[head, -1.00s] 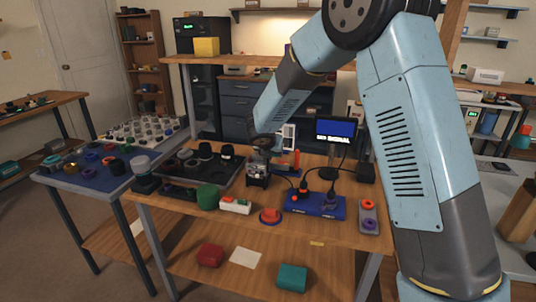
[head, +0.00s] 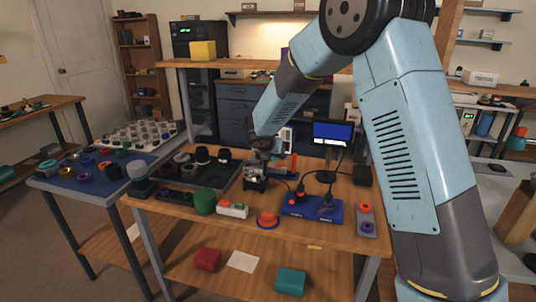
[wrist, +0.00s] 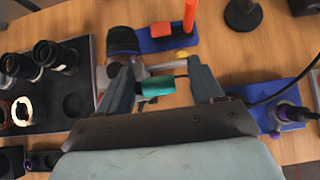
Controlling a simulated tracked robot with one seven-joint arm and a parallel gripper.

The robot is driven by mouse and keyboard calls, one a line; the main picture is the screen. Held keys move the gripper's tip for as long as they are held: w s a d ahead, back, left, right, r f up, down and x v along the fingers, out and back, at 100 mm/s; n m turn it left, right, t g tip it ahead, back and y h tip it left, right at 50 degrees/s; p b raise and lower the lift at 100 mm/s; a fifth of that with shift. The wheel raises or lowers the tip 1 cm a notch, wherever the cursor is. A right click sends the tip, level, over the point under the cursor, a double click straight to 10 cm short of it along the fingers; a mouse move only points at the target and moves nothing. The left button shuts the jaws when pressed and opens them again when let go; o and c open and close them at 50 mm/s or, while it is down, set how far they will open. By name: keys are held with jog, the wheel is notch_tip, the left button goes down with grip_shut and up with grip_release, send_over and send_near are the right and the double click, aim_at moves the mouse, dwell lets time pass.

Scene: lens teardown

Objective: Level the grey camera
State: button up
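The grey camera (head: 255,179) stands on the wooden bench, at the middle left of its top in the head view, directly under my gripper. In the wrist view its dark round lens part (wrist: 122,41) and pale grey parts (wrist: 138,69) show beyond my fingers. A teal cylinder (wrist: 158,86) lies between the fingers. My gripper (wrist: 165,78) has its fingers apart, with bench wood showing between the cylinder and the right finger. The left finger overlaps the camera area; I cannot tell whether it touches. Much of the camera is hidden, and its tilt is unclear.
A black tray (head: 222,181) with dark lens parts lies left of the camera. A blue station (head: 312,209) with a cable stands to the right, below a small screen (head: 333,134).

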jog(key=shift+s+a, duration=0.15)
jog(key=shift+a, duration=0.05)
jog(key=shift+s+a+r, duration=0.1)
jog(key=shift+s+r, duration=0.1)
jog(key=shift+s, duration=0.05)
jog(key=v, duration=1.3)
jog(key=shift+d, duration=0.25)
